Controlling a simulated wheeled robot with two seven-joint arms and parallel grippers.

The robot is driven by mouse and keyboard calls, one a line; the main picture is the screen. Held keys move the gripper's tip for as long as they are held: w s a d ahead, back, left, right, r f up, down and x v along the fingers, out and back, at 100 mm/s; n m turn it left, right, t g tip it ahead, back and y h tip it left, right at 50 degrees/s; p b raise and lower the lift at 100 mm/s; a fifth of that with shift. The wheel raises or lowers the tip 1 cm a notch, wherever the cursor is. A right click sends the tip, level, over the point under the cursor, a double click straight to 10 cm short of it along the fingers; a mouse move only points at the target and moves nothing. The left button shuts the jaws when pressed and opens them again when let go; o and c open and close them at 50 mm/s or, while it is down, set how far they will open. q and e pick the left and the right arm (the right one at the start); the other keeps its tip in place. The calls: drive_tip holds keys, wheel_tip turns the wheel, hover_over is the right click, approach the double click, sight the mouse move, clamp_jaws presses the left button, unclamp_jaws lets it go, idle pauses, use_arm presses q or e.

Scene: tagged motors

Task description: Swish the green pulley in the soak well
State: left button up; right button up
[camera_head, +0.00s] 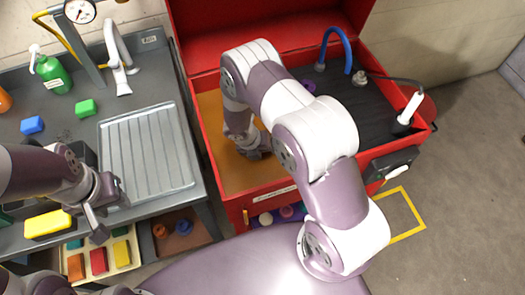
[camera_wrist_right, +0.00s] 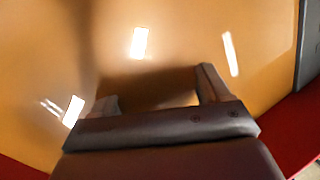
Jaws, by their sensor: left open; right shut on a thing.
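The soak well (camera_head: 222,150) is the amber-brown left compartment of the red washer. Its amber surface (camera_wrist_right: 60,50) fills most of the right wrist view, with bright reflections. My right gripper (camera_head: 262,150) reaches down into the well. In its wrist view the fingers (camera_wrist_right: 158,92) stand apart with a dark area between them, and their tips sink into the amber. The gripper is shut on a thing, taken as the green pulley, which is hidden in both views. My left gripper (camera_head: 110,200) is open and empty over the front of the grey bench.
The red washer's rim (camera_head: 212,135) surrounds the well. A dark ribbed area (camera_head: 375,110) with a blue hose (camera_head: 335,38) and white-handled brush (camera_head: 410,107) lies right. A purple part (camera_head: 308,86) is behind my arm. The grey bench holds a drainboard (camera_head: 147,150) and a yellow block (camera_head: 47,224).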

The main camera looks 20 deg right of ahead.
drive_tip(key=shift+r, duration=0.55)
drive_tip(key=shift+f+b, duration=1.25)
drive_tip(key=shift+f, duration=0.65)
use_arm(q)
drive_tip(key=shift+f, duration=0.85)
wheel_tip(320, 180, up, 21)
drive_tip(key=p, duration=2.1)
use_arm(e)
wheel_tip(320, 180, up, 23)
drive_tip(key=shift+f, duration=0.1)
